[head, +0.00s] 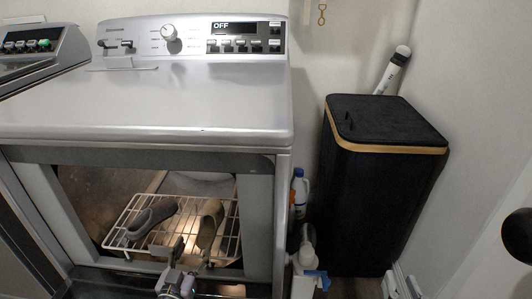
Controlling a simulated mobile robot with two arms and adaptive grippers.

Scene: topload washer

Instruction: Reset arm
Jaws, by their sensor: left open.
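My left gripper (188,257) shows at the bottom of the head view, in front of the machine's front opening. It is open and looks empty. Just behind it is a white wire rack (228,232) inside the opening. A grey shoe (150,217) and a beige shoe (209,222) lie on the rack. I cannot tell whether the gripper touches the rack. The silver machine (150,105) has a display reading OFF (234,28), a knob and several buttons. My right gripper is not in view.
A black hamper (375,200) with a tan band stands right of the machine. Bottles (299,190) and a white item with a blue part (305,262) fill the narrow gap between them. Another appliance (40,50) is at the left. A wall closes the right side.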

